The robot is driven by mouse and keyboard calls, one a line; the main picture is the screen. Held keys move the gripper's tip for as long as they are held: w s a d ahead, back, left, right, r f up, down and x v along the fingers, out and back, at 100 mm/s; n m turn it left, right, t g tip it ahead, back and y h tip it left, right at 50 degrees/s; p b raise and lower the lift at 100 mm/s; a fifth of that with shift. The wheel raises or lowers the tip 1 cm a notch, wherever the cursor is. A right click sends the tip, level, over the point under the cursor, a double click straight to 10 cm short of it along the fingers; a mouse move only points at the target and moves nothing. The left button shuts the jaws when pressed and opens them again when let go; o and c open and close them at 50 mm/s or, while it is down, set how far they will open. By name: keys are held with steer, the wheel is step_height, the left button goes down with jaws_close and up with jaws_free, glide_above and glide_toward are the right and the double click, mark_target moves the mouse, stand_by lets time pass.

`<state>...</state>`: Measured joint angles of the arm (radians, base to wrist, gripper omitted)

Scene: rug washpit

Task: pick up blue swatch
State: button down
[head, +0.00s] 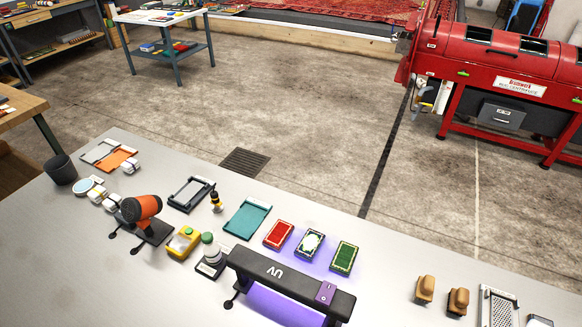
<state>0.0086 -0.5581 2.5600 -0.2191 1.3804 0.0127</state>
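Three small patterned rug swatches lie in a row on the pale grey bench (120,265), behind a black UV lamp (290,278) that glows violet. The left one is a red swatch (279,235). The right one is a green swatch (344,257). My gripper is not in view.
A teal tray (247,218) lies left of the swatches. An orange and black device (141,209), a yellow meter (184,243) and a grey cup (61,169) stand farther left. Wooden-handled brushes (425,288) stand at right. The bench between lamp and brushes is clear.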

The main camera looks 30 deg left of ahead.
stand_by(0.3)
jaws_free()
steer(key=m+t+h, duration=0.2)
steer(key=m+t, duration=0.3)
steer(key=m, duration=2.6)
glide_above(311, 241)
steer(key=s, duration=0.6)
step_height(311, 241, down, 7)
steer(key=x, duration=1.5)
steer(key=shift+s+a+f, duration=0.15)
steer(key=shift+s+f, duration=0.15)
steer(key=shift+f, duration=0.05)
